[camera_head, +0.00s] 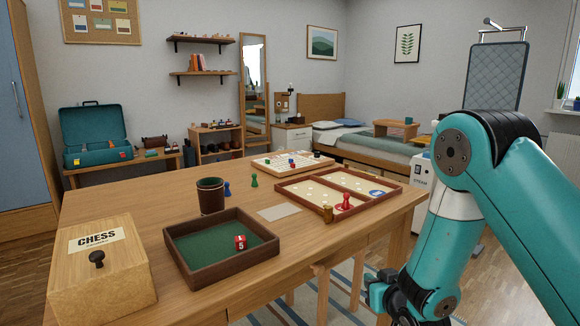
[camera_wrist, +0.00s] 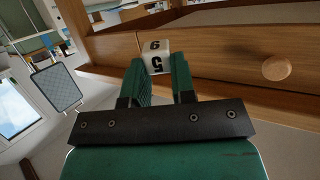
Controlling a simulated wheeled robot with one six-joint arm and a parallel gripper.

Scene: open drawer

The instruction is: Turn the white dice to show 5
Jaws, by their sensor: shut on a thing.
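The white dice (camera_wrist: 156,63) is a small white cube with black numerals, held between the two green fingertips of my gripper (camera_wrist: 160,72) in the wrist view. The face turned to the wrist camera reads like a 5. The adjoining upper face bears a numeral that looks like 6 or 9. The other faces are hidden. My gripper also shows at the lower end of my arm in the head view (camera_head: 378,292), beside the table's right side. The dice cannot be made out there. A red dice (camera_head: 240,242) showing 5 lies in the green-lined tray (camera_head: 180,262).
A wooden front with a round knob (camera_wrist: 276,68) is close to my gripper in the wrist view. On the table (camera_head: 130,222) stand a chess box (camera_head: 105,285), a dark cup (camera_head: 210,197), game boards (camera_head: 385,182) and pawns. Bare tabletop lies around the paper card (camera_head: 279,212).

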